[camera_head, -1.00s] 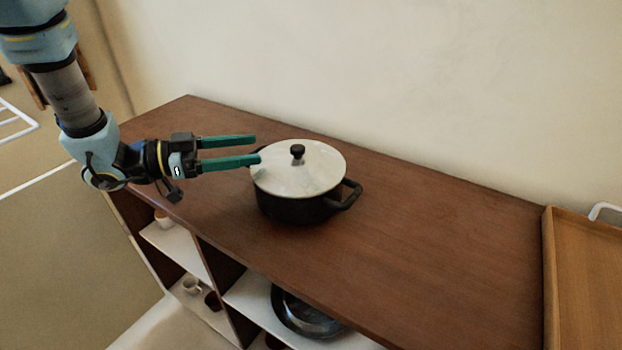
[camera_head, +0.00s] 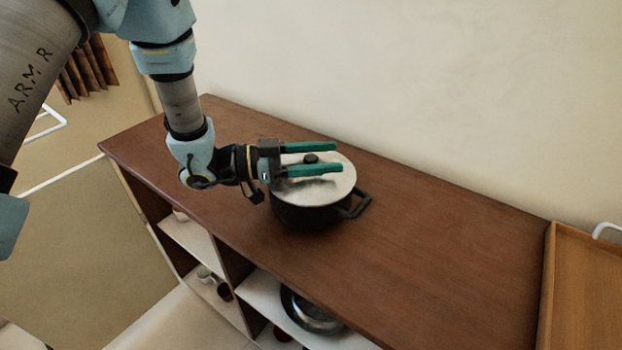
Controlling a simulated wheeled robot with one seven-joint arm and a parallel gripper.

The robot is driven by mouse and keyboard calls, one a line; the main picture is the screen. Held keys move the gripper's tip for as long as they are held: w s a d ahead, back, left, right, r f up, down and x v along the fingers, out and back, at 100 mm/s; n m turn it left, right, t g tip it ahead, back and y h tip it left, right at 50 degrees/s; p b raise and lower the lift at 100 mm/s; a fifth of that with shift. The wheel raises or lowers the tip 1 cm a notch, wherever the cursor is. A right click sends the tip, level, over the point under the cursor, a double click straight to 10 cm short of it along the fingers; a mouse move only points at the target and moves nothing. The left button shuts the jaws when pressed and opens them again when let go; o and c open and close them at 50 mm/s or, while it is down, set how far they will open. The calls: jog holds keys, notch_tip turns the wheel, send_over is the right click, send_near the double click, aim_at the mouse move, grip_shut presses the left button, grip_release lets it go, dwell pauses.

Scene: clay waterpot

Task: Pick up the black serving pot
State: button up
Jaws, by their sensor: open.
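The black serving pot (camera_head: 309,217) stands upright on the brown wooden cabinet top. It has a pale marbled lid (camera_head: 335,186) with a black knob (camera_head: 311,158). A black side handle (camera_head: 358,205) sticks out at its right; the left handle is hidden behind my gripper. My gripper (camera_head: 328,158) is open, with its two green fingers pointing right over the lid. The knob shows between the fingers or just beyond them; I cannot tell which. A finger shadow falls on the lid, and I see no clear contact.
A light wooden tray (camera_head: 551,290) stands at the right end of the cabinet top (camera_head: 440,250). A plain wall rises behind. Open shelves below hold a metal pan (camera_head: 311,314) and small cups. The top right of the pot is clear.

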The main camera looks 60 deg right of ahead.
jog(key=shift+s+d, duration=0.25)
jog(key=shift+c, duration=0.3)
grip_shut()
jog(key=shift+r, duration=0.1)
dwell(0.9)
